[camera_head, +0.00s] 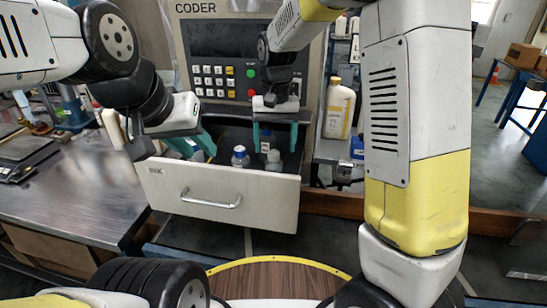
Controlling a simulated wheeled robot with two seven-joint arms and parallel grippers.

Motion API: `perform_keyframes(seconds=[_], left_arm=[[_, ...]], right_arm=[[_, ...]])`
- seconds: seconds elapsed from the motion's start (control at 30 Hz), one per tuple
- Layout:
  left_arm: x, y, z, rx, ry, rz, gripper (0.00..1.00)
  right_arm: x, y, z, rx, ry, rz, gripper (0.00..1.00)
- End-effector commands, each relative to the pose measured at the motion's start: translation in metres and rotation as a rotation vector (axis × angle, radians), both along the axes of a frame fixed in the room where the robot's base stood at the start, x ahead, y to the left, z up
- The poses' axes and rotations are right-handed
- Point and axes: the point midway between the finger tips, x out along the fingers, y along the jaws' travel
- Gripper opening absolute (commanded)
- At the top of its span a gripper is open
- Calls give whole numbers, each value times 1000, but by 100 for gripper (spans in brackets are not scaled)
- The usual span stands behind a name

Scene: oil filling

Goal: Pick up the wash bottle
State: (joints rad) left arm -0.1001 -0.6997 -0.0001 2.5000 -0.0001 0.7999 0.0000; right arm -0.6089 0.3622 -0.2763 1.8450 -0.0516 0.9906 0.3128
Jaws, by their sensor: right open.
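An open drawer (265,188) below the control panel holds several small items. A small white bottle with a blue cap (240,157) stands in it. Another small white bottle (273,160) is to its right, below my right gripper. I cannot tell which of them is the wash bottle, as their shapes are too small to make out. My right gripper (275,137) points down over the drawer, its teal fingers spread wide with nothing held between them. My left gripper (195,145) reaches over the drawer's left end. Its teal fingers are partly hidden, and a pale item shows close to them.
A panel with a keypad (214,82) stands behind the drawer. A white jug with a yellow label (339,110) stands on a shelf to the right. A metal workbench (85,195) is at the left. My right arm blocks part of the right side.

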Motion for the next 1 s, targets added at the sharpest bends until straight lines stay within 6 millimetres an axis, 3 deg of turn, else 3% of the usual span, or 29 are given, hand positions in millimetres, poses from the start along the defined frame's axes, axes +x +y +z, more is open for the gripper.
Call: perform_keyframes(seconds=[0.37, 0.7, 1.0], left_arm=[[0, 0, 0, 0, 0, 0, 32], [0, 0, 0, 0, 0, 0, 32], [0, 0, 0, 0, 0, 0, 32]], right_arm=[[3, 4, -36, -16, 10, 2, 75], [6, 3, -81, -16, 9, 2, 75], [7, 3, -84, -15, 8, 2, 73]])
